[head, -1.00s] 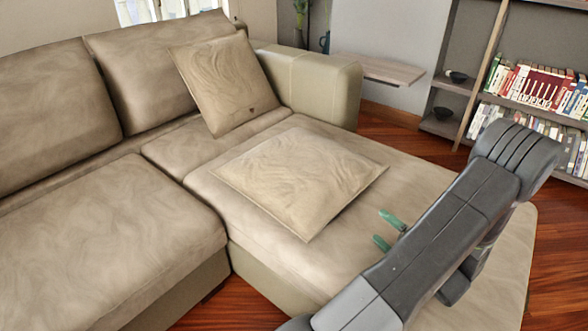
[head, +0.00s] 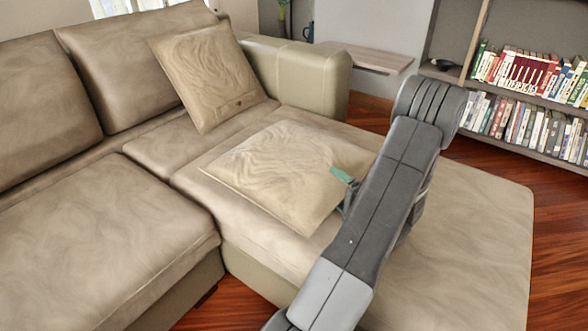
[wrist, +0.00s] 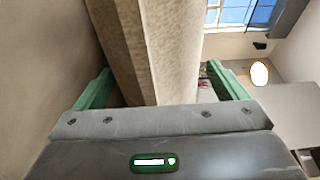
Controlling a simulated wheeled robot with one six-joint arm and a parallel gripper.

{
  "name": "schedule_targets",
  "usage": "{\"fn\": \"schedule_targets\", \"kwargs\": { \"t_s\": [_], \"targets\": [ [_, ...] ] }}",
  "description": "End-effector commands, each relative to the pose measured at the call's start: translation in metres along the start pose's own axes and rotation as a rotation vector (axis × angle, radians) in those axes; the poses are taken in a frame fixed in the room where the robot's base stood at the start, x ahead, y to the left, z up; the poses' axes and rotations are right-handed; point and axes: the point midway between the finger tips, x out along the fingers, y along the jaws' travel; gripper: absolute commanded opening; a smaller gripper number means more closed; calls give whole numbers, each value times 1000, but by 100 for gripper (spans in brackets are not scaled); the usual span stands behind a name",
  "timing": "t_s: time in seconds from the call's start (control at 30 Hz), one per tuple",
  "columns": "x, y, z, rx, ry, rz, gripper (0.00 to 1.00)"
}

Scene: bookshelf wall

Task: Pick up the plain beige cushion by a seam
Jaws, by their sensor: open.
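A plain beige cushion (head: 275,170) lies flat on the long seat of the sofa in the head view. A second beige cushion (head: 207,75), with a small dark mark near its lower edge, leans in the sofa corner. My gripper (head: 343,190) is at the right edge of the flat cushion; my arm hides part of it. In the wrist view my gripper (wrist: 160,88) is open, with green fingers on either side of the flat cushion's edge (wrist: 150,45). The edge reaches in between them. I cannot tell whether either finger touches it.
The sofa seat (head: 460,240) is bare to the right of my arm. The sofa armrest (head: 300,75) stands behind the cushions. A low wooden shelf (head: 365,58) and a bookcase (head: 520,90) are at the back. Wooden floor (head: 558,260) shows at the right.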

Motion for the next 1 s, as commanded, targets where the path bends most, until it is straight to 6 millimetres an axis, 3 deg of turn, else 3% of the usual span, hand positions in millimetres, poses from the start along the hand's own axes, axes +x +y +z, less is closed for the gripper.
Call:
{"fn": "schedule_targets", "kwargs": {
  "t_s": [0.23,0.27,0.7,1.0],
  "targets": [
    [2,0,0,0,1,0,93],
    [2,0,0,0,1,0,89],
    [2,-1,0,0,1,-1,2],
    [2,-2,0,-1,0,-3,0]
  ]
}}
